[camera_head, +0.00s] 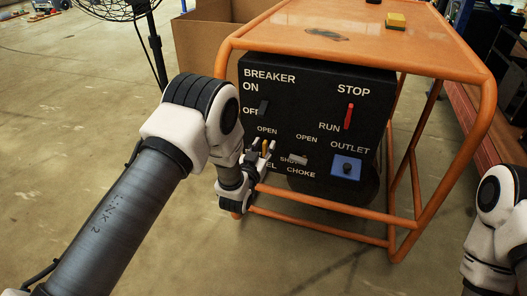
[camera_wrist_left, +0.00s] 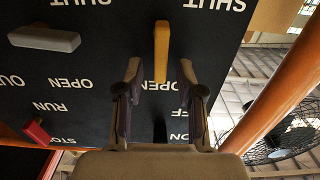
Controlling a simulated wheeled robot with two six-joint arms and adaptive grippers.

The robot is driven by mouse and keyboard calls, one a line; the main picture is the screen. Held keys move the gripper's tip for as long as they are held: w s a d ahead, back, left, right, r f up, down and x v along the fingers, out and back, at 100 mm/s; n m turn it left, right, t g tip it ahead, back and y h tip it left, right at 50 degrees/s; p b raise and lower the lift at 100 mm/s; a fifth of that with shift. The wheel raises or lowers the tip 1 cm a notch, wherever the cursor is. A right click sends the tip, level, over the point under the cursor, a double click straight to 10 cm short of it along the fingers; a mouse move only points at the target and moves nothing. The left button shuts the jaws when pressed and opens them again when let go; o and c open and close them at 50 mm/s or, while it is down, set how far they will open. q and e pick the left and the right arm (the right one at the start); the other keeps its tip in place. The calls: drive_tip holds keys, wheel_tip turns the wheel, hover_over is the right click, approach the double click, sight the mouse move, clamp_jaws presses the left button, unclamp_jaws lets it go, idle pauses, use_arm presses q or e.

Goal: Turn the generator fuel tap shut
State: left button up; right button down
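The fuel tap is a yellow lever (camera_head: 265,147) on the black generator panel (camera_head: 318,85). In the left wrist view, which is upside down, the lever (camera_wrist_left: 161,48) stands upright, its end by the OPEN label and SHUT beyond its other end. My left gripper (camera_head: 261,154) is at the panel's lower left. In the wrist view its fingers (camera_wrist_left: 161,68) are open, one on each side of the lever's end, with a gap on both sides. Part of the FUEL label is hidden by the gripper in the head view. My right gripper is out of view.
The grey choke lever (camera_head: 298,160) sits right of the tap, with a blue outlet (camera_head: 346,168) and red run switch (camera_head: 348,117) nearby. The orange frame (camera_head: 320,205) runs around and below the panel. A fan (camera_head: 118,8) and cardboard box (camera_head: 200,45) stand behind.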

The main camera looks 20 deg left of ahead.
use_arm(q)
clamp_jaws()
